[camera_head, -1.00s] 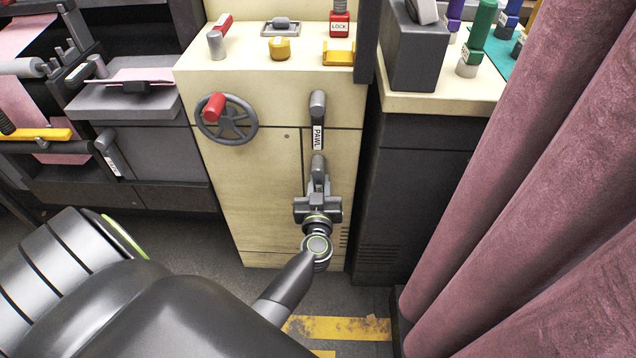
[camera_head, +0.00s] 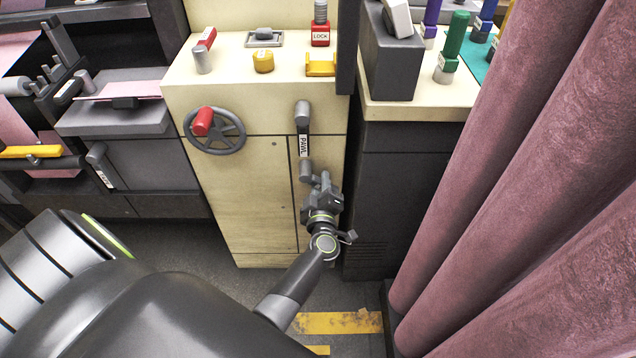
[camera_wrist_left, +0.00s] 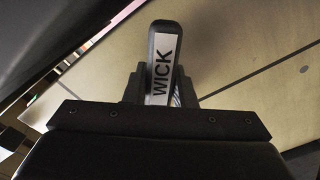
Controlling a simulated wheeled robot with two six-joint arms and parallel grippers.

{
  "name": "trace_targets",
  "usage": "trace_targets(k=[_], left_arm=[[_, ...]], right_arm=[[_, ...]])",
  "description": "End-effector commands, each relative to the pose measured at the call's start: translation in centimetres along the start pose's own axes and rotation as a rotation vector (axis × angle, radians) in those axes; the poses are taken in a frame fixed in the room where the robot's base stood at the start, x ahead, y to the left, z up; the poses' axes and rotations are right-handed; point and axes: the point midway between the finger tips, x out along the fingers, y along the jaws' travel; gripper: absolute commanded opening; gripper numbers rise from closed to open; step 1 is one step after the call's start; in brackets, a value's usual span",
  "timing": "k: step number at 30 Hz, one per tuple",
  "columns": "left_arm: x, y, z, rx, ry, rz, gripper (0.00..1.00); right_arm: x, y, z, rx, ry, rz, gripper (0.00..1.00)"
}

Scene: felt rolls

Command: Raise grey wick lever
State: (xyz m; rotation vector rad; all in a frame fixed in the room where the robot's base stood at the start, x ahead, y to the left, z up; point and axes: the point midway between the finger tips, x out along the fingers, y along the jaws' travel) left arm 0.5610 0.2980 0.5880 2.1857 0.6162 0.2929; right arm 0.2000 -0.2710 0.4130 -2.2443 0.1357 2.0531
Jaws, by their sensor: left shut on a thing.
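The grey wick lever (camera_head: 306,172) is on the front of the cream cabinet, just below the lever marked PAWL (camera_head: 303,143). Its upper end shows in the head view, while its lower part is mostly hidden by my left gripper (camera_head: 322,190). In the left wrist view the lever's rounded end with the label WICK (camera_wrist_left: 161,65) stands between the two fingers of my left gripper (camera_wrist_left: 162,92). That gripper is shut on the lever, tilted, below and right of its upper end. My right gripper is not in view.
A handwheel with a red knob (camera_head: 229,142) is left of the levers. A dark cabinet (camera_head: 402,190) and a pink curtain (camera_head: 500,190) stand to the right. A red LOCK button (camera_head: 320,36) and a yellow knob (camera_head: 263,61) are on top.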

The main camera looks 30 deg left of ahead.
Motion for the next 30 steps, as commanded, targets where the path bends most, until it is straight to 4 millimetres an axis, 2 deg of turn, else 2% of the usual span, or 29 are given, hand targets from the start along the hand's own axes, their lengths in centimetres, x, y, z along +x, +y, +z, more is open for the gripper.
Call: trace_targets(k=[9,22,23,27,30], left_arm=[[-0.01,0.43,-0.01,-0.084,0.000,0.000,0.00],[-0.01,0.44,0.00,-0.092,0.000,0.000,0.00],[-0.01,0.44,0.00,-0.092,0.000,0.000,0.26],[-0.01,0.44,-0.01,-0.091,0.000,0.000,0.44],[-0.01,0.44,-0.01,-0.091,0.000,0.000,0.45]], right_arm=[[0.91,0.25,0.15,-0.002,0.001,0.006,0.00],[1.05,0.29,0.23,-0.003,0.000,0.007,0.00],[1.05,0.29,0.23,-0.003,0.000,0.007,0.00],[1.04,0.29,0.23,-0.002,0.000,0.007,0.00],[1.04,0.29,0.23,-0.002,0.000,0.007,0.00]])
